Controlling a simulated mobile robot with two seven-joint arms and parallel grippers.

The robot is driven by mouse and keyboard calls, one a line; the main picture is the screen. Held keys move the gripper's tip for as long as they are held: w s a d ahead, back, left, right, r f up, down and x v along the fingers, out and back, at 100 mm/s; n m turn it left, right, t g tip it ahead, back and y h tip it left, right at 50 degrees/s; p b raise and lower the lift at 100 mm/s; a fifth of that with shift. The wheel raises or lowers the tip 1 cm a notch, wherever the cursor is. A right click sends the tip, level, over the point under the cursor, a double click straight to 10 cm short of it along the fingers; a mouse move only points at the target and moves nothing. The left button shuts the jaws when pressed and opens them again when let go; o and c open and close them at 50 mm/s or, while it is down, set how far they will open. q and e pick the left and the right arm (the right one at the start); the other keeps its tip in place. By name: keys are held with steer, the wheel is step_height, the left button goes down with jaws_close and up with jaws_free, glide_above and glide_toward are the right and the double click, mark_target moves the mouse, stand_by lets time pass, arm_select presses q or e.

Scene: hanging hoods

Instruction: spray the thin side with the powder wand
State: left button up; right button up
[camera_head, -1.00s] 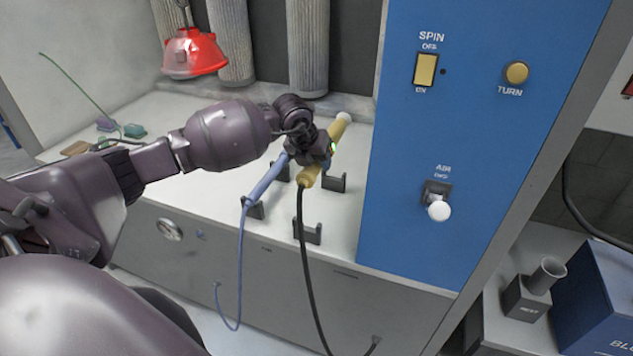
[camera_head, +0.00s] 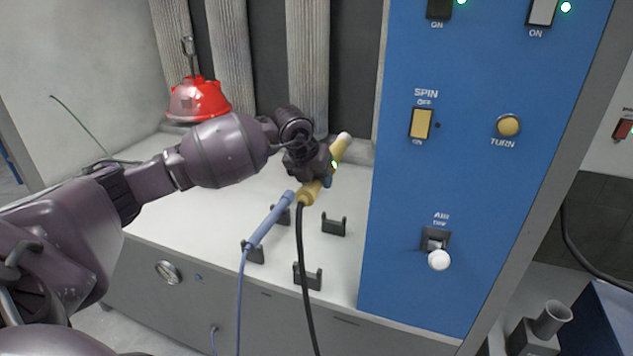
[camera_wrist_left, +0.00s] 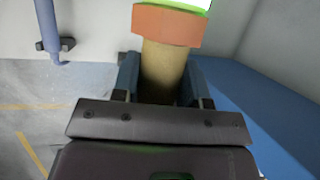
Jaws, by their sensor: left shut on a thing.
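My left gripper (camera_head: 325,168) is shut on a yellow wand (camera_head: 309,191) with a white tip (camera_head: 344,138) and a black hose at its lower end. It holds the wand tilted above the bench. In the left wrist view the wand (camera_wrist_left: 163,70) stands between the fingers, with an orange band (camera_wrist_left: 167,25) around it. A red hood (camera_head: 198,100) hangs at the back left, away from the wand; I cannot tell its thin side. My right gripper is not in view.
A blue wand (camera_head: 268,222) with a blue hose rests on dark holders. Empty holders (camera_head: 334,226) stand beside it on the white bench (camera_head: 190,205). A blue panel (camera_head: 405,190) with switches rises close on the right. Ribbed grey columns (camera_head: 307,60) line the back.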

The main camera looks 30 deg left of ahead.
arm_select(q)
steer(key=shift+r, duration=0.6)
steer(key=shift+r+p, duration=0.45)
steer(key=shift+r, duration=0.3)
